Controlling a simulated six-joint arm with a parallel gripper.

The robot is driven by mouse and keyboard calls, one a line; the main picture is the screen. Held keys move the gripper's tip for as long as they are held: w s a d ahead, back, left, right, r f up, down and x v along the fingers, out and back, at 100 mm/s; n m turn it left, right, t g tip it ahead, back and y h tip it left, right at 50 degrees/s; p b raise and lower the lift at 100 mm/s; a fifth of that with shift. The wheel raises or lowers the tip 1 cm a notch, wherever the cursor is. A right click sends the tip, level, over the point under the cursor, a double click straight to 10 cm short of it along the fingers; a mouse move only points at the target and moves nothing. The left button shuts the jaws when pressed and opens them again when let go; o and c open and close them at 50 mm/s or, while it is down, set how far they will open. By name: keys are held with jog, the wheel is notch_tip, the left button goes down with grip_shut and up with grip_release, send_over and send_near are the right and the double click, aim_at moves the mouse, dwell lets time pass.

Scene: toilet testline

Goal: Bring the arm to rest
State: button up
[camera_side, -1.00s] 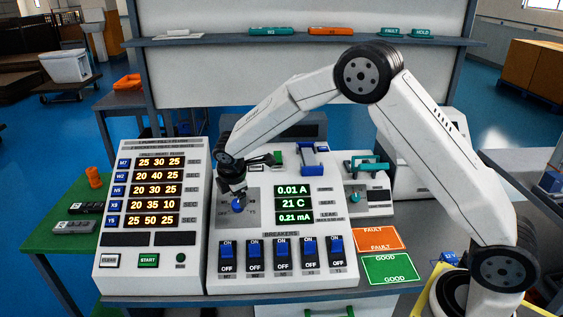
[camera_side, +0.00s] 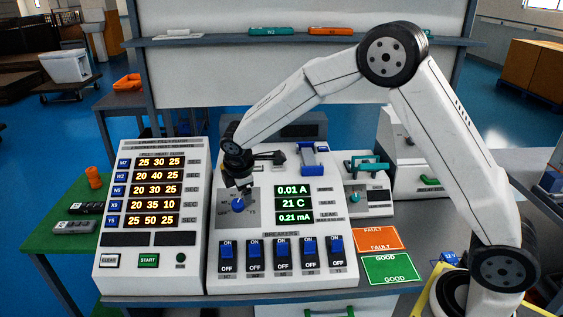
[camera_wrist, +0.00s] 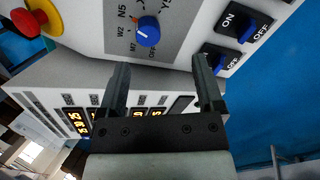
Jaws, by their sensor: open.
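My gripper (camera_side: 240,184) is above the blue rotary knob (camera_side: 238,204) on the white breaker panel (camera_side: 348,268) in the side view. In the wrist view my gripper (camera_wrist: 163,85) is open, with two dark fingers apart and nothing between them. The blue knob (camera_wrist: 148,30) shows beyond the fingertips, clear of both. My arm (camera_side: 300,90) arches up from the right and comes down to the panel.
A timer panel (camera_side: 109,225) with lit numbers stands left of the breaker panel. Blue breaker switches (camera_side: 281,250) line its front. An orange FAULT card (camera_side: 378,239) and a green GOOD card (camera_side: 391,269) lie to the right. A shelf (camera_side: 200,42) runs behind.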

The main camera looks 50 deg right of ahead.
jog(key=s+d+m+y, duration=0.2)
jog(key=s+m, duration=1.1)
jog(key=s, duration=1.1)
jog(key=shift+s+d+m+y, duration=0.3)
jog(key=shift+s+m, duration=0.1)
jog(key=shift+w, duration=0.1)
jog(key=m+h, duration=0.3)
send_near(238, 203)
jog(key=f, duration=0.2)
jog(key=shift+d+r+t, duration=0.15)
jog(key=shift+r+t, duration=0.1)
jog(key=shift+t, duration=0.15)
jog(key=shift+x, duration=3.85)
